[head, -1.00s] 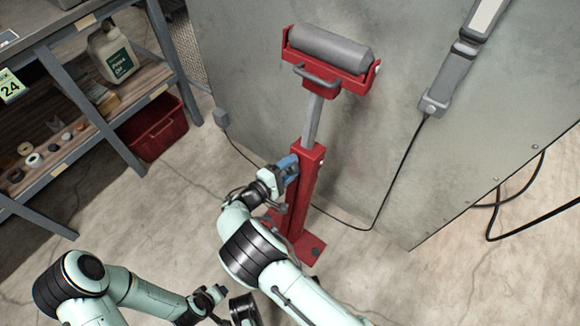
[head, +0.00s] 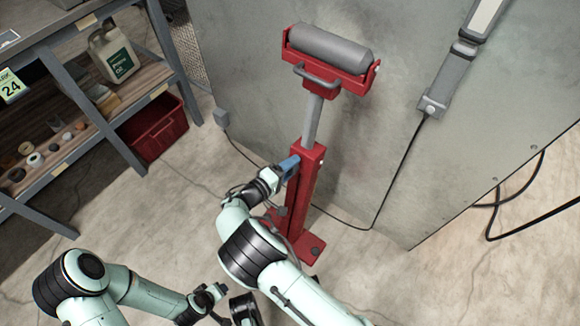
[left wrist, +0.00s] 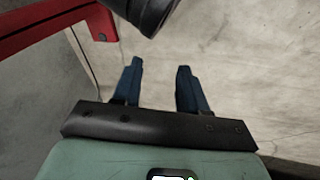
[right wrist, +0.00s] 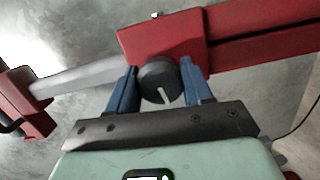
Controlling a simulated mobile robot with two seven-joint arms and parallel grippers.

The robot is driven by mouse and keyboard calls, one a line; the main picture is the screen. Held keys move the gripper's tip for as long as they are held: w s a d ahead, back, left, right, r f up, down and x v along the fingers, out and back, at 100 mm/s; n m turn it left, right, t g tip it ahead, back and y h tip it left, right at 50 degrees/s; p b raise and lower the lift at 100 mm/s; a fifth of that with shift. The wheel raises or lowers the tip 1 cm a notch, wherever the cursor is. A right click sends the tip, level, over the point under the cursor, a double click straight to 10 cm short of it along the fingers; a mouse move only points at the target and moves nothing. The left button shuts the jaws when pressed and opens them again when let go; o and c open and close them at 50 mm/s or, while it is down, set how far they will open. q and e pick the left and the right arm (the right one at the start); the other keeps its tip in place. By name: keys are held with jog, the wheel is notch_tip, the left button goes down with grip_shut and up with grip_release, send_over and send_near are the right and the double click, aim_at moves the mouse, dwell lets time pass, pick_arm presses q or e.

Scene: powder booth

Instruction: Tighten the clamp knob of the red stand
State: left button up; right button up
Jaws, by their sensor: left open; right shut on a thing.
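The red stand (head: 307,194) stands upright on the floor in the head view, with a grey roller (head: 330,49) on top of its grey post (head: 312,120). Its dark round clamp knob (right wrist: 159,79), with a light slot mark pointing down, shows in the right wrist view on the red collar (right wrist: 165,42). My right gripper (right wrist: 162,85) is shut on the knob, one blue finger on each side. In the head view the right gripper (head: 289,167) hides the knob. My left gripper (left wrist: 158,68) is open and empty, low and away from the knob.
A metal booth panel (head: 400,150) stands behind the stand. A grey device (head: 447,85) with a black cable is on it. A shelf unit (head: 105,120) with a white jug (head: 113,54) and a red bin (head: 155,130) are at left. Open floor lies between.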

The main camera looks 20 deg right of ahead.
jog(key=o, duration=1)
pick_arm(q)
jog(key=s+r+p, duration=0.1)
jog(key=s+d, duration=0.1)
jog(key=shift+s+d+r+g+p, duration=0.2)
jog(key=shift+s+r+g+p, duration=0.15)
jog(key=shift+g, duration=0.05)
pick_arm(e)
jog(key=v, duration=1.3)
jog(key=shift+s+a, duration=0.15)
